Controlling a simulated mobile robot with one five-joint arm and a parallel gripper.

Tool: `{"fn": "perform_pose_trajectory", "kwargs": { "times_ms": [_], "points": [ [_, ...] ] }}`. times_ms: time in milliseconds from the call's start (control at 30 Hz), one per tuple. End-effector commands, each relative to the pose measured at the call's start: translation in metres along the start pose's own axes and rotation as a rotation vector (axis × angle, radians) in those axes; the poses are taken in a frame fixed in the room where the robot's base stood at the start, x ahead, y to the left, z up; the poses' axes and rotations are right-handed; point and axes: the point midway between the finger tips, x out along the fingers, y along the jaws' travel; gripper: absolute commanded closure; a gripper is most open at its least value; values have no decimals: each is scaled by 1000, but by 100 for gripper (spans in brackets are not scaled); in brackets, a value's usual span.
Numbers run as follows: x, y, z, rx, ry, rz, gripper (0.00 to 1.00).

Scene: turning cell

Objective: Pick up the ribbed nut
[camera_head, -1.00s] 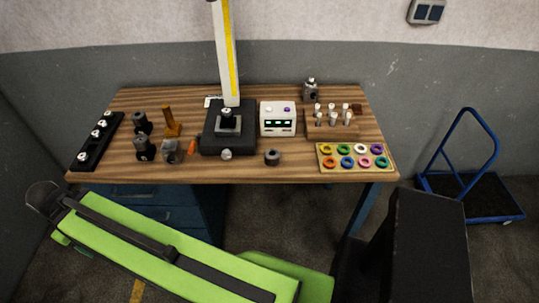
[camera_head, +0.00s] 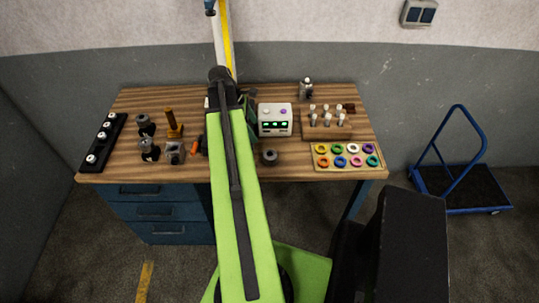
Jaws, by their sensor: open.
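A small dark round part (camera_head: 269,157) with a lighter top lies near the front edge of the wooden bench, right of my arm. It may be the ribbed nut, but ribs are too small to make out. Other dark round parts (camera_head: 149,149) stand at the left of the bench, and I cannot rule them out. My green arm reaches up over the middle of the bench, left of the small part. My gripper is not visible; the arm hides what lies behind it.
A white device (camera_head: 275,119) with green displays stands behind the small part. A wooden block with pegs (camera_head: 326,126) and a tray of coloured rings (camera_head: 346,157) are at right. A black strip (camera_head: 103,143) lies far left. A blue trolley (camera_head: 461,188) stands on the floor at right.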

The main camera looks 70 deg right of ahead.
Motion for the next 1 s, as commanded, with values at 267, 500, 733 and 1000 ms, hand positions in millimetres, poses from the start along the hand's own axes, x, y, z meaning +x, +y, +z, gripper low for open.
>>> {"fn": "perform_pose_trajectory", "kwargs": {
  "times_ms": [267, 500, 733, 1000],
  "points": [
    [57, 0, -5, 1, 1, 1, 18],
    [110, 0, -6, 1, 1, 1, 18],
    [120, 0, -3, 0, 1, 1, 18],
    [152, -3, -7, 0, 1, 1, 18]
  ]
}}
